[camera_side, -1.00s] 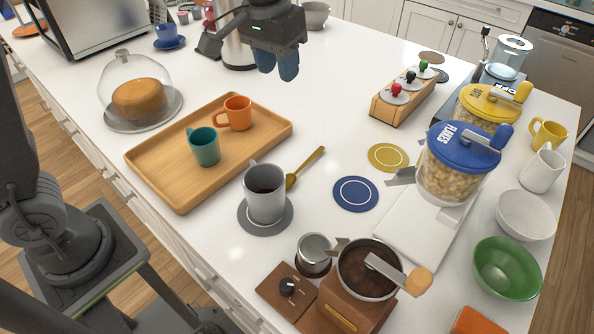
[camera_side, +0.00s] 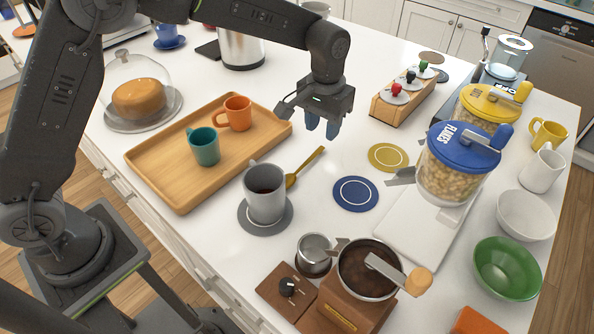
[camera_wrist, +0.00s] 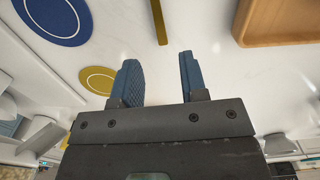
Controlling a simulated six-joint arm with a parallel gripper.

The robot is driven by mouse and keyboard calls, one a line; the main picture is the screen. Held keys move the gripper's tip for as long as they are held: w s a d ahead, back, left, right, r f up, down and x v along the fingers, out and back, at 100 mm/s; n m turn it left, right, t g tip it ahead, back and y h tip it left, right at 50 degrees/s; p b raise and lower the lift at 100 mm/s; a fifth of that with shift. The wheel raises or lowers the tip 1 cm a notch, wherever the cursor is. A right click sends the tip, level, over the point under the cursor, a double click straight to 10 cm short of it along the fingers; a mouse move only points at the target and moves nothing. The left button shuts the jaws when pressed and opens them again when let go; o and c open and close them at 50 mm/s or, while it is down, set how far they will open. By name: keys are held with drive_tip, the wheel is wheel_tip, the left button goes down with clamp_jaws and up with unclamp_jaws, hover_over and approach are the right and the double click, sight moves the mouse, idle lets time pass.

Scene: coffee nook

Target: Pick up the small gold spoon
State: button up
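The small gold spoon (camera_side: 305,167) lies on the white counter, to the right of a grey mug (camera_side: 265,191) of dark liquid. Its bowl end is close to the mug and its handle points up and right. My gripper (camera_side: 322,127) is above the counter, beyond the handle end of the spoon, open and empty with blue fingertips pointing down. In the wrist view, my gripper (camera_wrist: 158,75) shows its two fingers apart. Part of the spoon (camera_wrist: 159,22) shows there at the top edge, ahead of the fingers and not between them; the rest is out of frame.
A wooden tray (camera_side: 177,199) with a teal cup (camera_side: 204,147) and an orange cup (camera_side: 236,113) is left of the spoon. A yellow coaster (camera_side: 388,157) and a blue coaster (camera_side: 355,194) lie right of it. A grinder (camera_side: 368,269) stands in front. The counter around the handle is clear.

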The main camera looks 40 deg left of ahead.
sight(320, 150)
drive_tip(key=shift+s+a+f, duration=0.1)
drive_tip(key=shift+s+f, duration=0.05)
drive_tip(key=shift+f, duration=2.6)
drive_tip(key=shift+c, duration=0.2)
clamp_jaws()
